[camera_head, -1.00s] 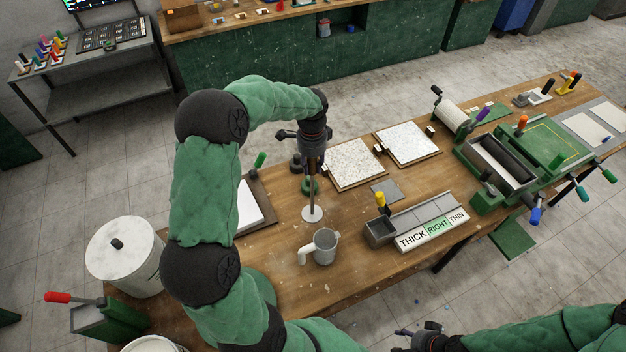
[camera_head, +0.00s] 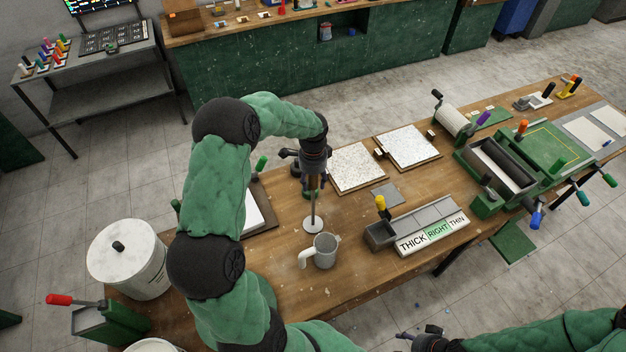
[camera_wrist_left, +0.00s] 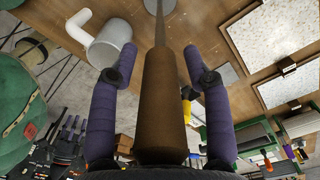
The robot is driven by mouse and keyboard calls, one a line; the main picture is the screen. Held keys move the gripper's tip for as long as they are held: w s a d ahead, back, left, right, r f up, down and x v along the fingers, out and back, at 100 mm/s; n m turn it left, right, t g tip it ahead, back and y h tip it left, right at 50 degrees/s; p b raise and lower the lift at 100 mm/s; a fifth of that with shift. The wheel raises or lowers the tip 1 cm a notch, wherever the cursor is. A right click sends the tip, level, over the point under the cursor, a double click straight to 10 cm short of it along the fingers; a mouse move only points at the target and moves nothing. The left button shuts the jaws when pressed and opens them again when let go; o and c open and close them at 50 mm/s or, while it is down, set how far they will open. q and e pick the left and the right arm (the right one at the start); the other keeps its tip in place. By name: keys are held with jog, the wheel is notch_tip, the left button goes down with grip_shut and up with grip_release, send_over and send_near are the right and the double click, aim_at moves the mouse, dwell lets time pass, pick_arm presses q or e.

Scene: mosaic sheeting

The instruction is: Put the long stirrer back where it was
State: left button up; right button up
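The long stirrer hangs upright from my left gripper (camera_head: 313,180), its thin metal shaft (camera_head: 313,208) ending in a pale round disc (camera_head: 313,226) just behind the grey mug (camera_head: 325,250). I cannot tell whether the disc touches the table. The mug also shows in the left wrist view (camera_wrist_left: 112,45). My right gripper (camera_head: 405,336) is empty-looking at the bottom edge; its fingers are too small to read.
Two speckled tiles (camera_head: 355,167) lie behind right. A grey box labelled THICK RIGHT THIN (camera_head: 432,233) stands right of the mug, and a green roller press (camera_head: 500,165) farther right. A white lidded bin (camera_head: 128,258) stands at left. The wooden table (camera_head: 365,275) is clear near its front edge.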

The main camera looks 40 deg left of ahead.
pick_arm(q)
jog(key=shift+r, duration=0.15)
jog(key=shift+r, duration=0.25)
notch_tip(320, 180, up, 12)
jog(key=shift+f+b, duration=0.2)
jog(key=shift+b, duration=0.75)
jog(key=s+d+f+n+h, duration=0.2)
jog(key=d+f+n+h, duration=0.15)
jog(key=d+f, duration=1.65)
jog(key=s+d+f+n, duration=0.3)
jog(key=s+d+f, duration=0.2)
jog(key=s, duration=0.3)
jog(key=s+d+f+n, duration=0.4)
jog(key=s+d+f, duration=0.1)
jog(key=s+f, duration=0.2)
jog(key=shift+s+f, duration=0.3)
jog(key=shift+s, duration=0.6)
jog(key=shift+d+h, duration=0.1)
jog(key=shift+h, duration=0.15)
